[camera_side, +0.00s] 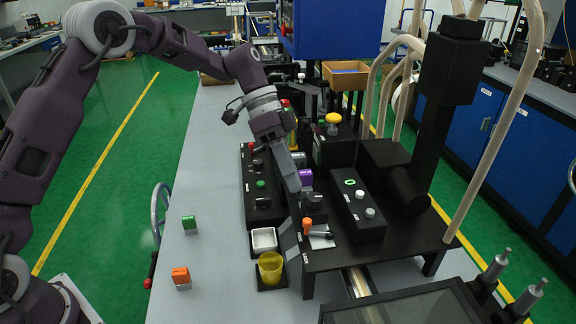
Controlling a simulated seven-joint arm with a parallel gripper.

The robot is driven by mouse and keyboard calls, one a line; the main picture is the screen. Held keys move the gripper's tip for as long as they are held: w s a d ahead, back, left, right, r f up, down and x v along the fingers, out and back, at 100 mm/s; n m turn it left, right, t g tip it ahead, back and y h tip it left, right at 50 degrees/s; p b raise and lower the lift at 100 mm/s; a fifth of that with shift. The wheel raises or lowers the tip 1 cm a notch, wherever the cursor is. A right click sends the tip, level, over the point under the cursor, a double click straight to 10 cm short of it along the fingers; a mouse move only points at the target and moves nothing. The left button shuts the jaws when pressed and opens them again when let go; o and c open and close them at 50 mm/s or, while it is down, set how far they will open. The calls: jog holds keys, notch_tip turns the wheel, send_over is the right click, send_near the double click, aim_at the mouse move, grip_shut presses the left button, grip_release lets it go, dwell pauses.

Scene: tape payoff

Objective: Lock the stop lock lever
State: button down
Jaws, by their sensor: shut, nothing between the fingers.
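My gripper (296,187) is shut and points down over the black fixture table, near its left edge. Its fingertips are beside a purple block (305,176). A small lever with an orange end (307,222) is on the front left of the fixture table, a little below my fingertips in the picture. I cannot tell for certain that this is the stop lock lever. A grey metal part (322,240) lies right by it.
A black control panel with knobs (263,205) is left of my gripper. Another box (355,200) with a green-ringed button is to the right. A white tray (263,239) and yellow cup (270,268) stand in front. Green (189,224) and orange (181,277) blocks sit on the grey table.

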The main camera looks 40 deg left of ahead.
aim_at(306, 220)
jog(key=x, duration=0.5)
jog(key=shift+s+n+t, duration=0.7)
jog(key=shift+n, duration=0.5)
jog(key=s+d+n+t, duration=0.2)
jog(key=s+d+n, duration=0.1)
jog(key=s+d, duration=0.1)
jog(key=shift+s+d, duration=0.15)
jog(key=shift+s, duration=0.4)
dwell(1.0)
jog(key=shift+d, duration=0.2)
dwell(0.6)
jog(key=s+a+r, duration=0.3)
jog(key=s+r, duration=0.2)
jog(key=r, duration=0.3)
jog(key=shift+a, duration=0.2)
